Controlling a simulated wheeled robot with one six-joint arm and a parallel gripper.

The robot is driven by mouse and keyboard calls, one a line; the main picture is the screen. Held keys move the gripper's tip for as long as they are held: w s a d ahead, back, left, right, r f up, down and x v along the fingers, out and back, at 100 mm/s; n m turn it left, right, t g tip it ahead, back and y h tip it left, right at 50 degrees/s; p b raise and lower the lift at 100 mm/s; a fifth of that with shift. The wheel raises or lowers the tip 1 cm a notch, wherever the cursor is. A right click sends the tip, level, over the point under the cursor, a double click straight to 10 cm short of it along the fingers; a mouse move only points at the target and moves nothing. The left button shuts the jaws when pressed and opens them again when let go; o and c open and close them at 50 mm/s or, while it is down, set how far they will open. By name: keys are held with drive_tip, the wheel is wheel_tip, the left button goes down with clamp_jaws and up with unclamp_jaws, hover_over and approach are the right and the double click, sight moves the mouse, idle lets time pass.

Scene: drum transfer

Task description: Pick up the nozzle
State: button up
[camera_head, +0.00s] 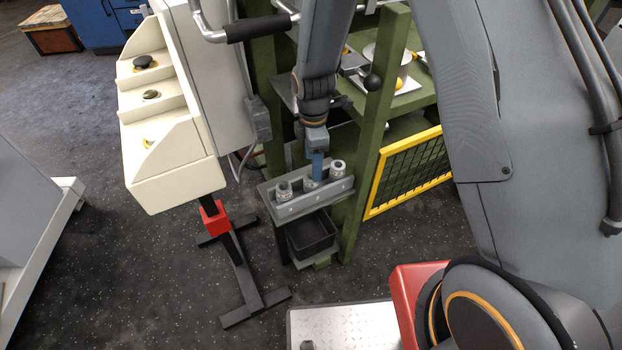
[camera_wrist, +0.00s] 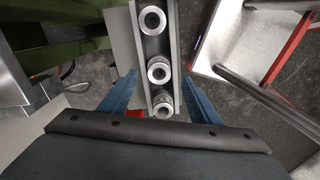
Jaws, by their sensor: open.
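Three silvery, ring-topped nozzles stand in a row in a grey rack (camera_head: 318,203). In the head view, the left nozzle (camera_head: 284,190) and right nozzle (camera_head: 338,168) show clearly; the middle one is mostly hidden by my gripper (camera_head: 317,168). The wrist view shows the far nozzle (camera_wrist: 152,20), the middle nozzle (camera_wrist: 158,70) and the near nozzle (camera_wrist: 162,109) along the rack rail (camera_wrist: 175,45). My gripper (camera_wrist: 160,77) is open, its blue fingers spread to either side of the row, tips about level with the middle nozzle. It holds nothing. I cannot tell its exact height above it.
A green frame (camera_head: 364,160) stands right behind the rack, with a yellow-edged mesh panel (camera_head: 410,170). A black bin (camera_head: 312,234) is below the rack. A cream control box (camera_head: 170,165) with buttons stands left.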

sight(311, 185)
drive_tip(key=shift+a+f+p, duration=0.15)
drive_tip(key=shift+f+p, duration=0.35)
drive_tip(key=shift+f, duration=0.85)
drive_tip(key=shift+a+f+p, duration=0.1)
drive_tip(key=shift+f+p, duration=0.4)
drive_tip(key=shift+f, duration=0.85)
drive_tip(key=c, duration=1.3)
drive_tip(key=shift+r, duration=0.15)
